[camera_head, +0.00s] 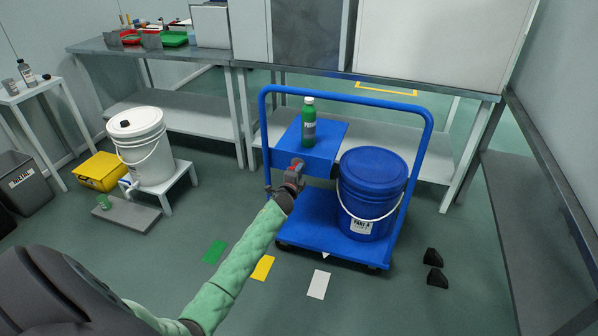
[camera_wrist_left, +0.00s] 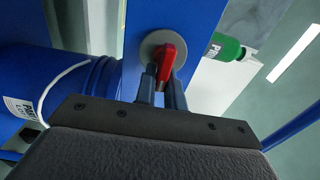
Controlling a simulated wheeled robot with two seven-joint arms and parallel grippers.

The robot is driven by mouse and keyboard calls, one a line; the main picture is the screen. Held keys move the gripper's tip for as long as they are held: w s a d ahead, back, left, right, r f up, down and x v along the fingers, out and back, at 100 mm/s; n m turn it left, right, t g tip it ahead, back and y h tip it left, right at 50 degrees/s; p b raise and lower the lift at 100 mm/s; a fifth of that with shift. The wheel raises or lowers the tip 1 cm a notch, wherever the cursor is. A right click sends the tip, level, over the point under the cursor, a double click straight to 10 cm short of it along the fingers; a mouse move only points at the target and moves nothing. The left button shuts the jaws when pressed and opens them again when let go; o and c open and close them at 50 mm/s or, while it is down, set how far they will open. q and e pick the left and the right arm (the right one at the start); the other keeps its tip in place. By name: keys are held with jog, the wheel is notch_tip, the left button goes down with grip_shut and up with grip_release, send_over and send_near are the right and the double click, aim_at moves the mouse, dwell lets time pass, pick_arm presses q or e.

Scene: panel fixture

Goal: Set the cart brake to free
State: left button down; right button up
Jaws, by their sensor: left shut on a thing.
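The blue cart (camera_head: 310,215) stands in the middle of the head view, with a tall blue handle frame and a blue box (camera_head: 322,140) on it. The brake lever is red and sits on a round grey plate (camera_wrist_left: 151,46) on the box's face. My left gripper (camera_head: 295,172) reaches the near face of the box. In the left wrist view, its two fingers are shut on the red brake lever (camera_wrist_left: 166,58), one finger on each side. The lever's lower part is partly hidden between the fingers. No position marking is readable. My right gripper is not in view.
A green bottle (camera_head: 309,120) stands on the box. A blue lidded bucket (camera_head: 371,185) is on the cart deck. Black wedges (camera_head: 434,267) and coloured floor cards (camera_head: 262,268) lie nearby. A white bucket (camera_head: 140,150) stands at left, benches behind and right.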

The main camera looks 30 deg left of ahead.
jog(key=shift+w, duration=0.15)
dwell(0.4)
pick_arm(q)
jog(key=c, duration=1.5)
grip_release()
jog(key=v, duration=0.7)
jog(key=shift+s+d+f, duration=0.1)
jog(key=shift+s+d, duration=0.05)
jog(key=shift+s, duration=0.25)
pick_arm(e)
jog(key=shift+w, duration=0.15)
